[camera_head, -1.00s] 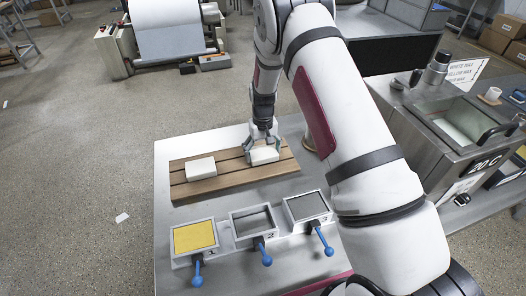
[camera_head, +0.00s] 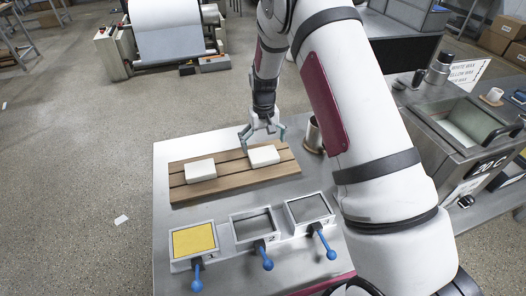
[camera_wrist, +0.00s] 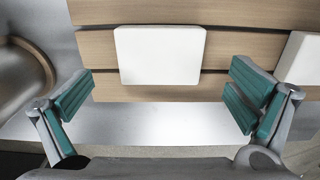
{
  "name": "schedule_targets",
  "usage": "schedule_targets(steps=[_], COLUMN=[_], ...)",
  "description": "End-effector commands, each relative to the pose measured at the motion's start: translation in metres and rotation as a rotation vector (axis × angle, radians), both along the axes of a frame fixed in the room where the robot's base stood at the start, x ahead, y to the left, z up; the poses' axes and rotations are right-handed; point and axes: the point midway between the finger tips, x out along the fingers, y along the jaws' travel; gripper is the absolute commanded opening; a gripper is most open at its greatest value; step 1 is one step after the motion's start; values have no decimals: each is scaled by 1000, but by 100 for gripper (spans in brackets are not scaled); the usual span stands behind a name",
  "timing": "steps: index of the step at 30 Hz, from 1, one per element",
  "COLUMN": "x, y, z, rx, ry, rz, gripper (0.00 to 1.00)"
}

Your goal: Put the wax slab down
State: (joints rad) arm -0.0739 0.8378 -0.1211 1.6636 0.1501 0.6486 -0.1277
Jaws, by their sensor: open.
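A white wax slab (camera_head: 263,155) lies flat on the right part of the slatted wooden board (camera_head: 235,180). It also shows in the wrist view (camera_wrist: 160,55), apart from both fingers. A second white slab (camera_head: 200,170) lies on the board's left part; its edge shows at the right of the wrist view (camera_wrist: 300,60). My gripper (camera_head: 262,136) is open and empty, just behind and above the right slab. In the wrist view its teal fingers (camera_wrist: 160,95) are spread wider than the slab.
Three numbered frames with blue handles stand at the table's front; the left one (camera_head: 194,240) holds yellow, the middle (camera_head: 252,224) and right (camera_head: 308,208) look dark grey. A metal cup (camera_head: 313,135) stands right of the board. A machine reading 20 C (camera_head: 470,150) is at right.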

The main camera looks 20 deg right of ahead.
Motion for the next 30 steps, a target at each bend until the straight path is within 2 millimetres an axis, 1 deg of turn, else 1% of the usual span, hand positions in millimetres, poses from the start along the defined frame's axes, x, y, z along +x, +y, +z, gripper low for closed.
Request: schedule_targets(steps=[1, 6, 9, 14, 17, 20, 21, 23, 24, 26, 27, 29, 30], x=[3, 2, 2, 1, -3, -13, -19, -31, -40, -56, -67, -84, -96], y=[0, 0, 0, 0, 0, 1, 1, 2, 3, 3, 4, 4, 5], z=[11, 43, 57, 70, 84, 114, 129, 154, 172, 195, 210, 230, 243], rx=[0, 0, 0, 0, 3, 10, 14, 20, 24, 29, 32, 35, 37], ry=[-5, -4, -3, -2, -12, -40, -55, -81, -100, -126, -144, -170, -187], rz=[0, 0, 1, 0, -2, -5, -6, -8, -8, -9, -9, -9, -9], gripper=[100, 100, 100, 100, 100, 100, 100, 100, 100, 100, 100, 100, 100])
